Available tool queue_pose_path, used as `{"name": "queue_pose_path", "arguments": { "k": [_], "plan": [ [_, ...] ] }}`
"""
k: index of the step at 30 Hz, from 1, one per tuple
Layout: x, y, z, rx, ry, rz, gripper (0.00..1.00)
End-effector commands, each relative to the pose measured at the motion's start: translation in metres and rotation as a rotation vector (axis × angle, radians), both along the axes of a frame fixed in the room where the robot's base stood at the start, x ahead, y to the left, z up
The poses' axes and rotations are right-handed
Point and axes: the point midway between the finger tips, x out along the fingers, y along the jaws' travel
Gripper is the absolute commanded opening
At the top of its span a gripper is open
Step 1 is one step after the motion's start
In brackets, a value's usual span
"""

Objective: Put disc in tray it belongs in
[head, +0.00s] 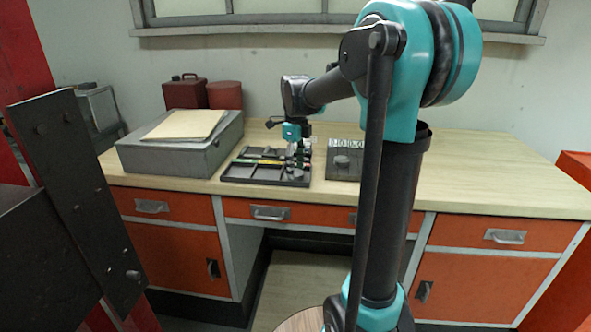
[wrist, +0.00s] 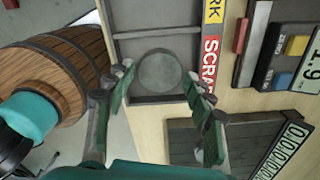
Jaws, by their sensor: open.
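A round grey disc (wrist: 160,72) lies flat in a dark compartment of the tray (wrist: 158,99), beside a red label reading "SCRAP" (wrist: 211,60). A yellow label ending in "RK" (wrist: 213,11) marks the neighbouring compartment. My gripper (wrist: 158,78) is open, with one finger on each side of the disc in the wrist view; I see no contact. In the head view, the dark divided tray (head: 265,180) sits on the workbench, and my gripper (head: 298,152) is over its right part. The disc cannot be made out clearly there.
A grey panel with a number counter (head: 343,163) stands right of the tray; it also shows in the wrist view (wrist: 190,140). A grey case (head: 180,150) with papers (head: 185,125) is on the left. The workbench (head: 480,175) is clear on the right.

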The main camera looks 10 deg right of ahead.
Motion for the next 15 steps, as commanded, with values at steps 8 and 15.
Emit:
{"name": "queue_pose_path", "arguments": {
  "k": [8, 15],
  "plan": [
    [0.0, 0.0, 0.054, 0.0, 0.0, 0.0, 0.54],
    [0.0, 0.0, 0.096, 0.0, 0.0, 0.0, 0.54]
  ]
}}
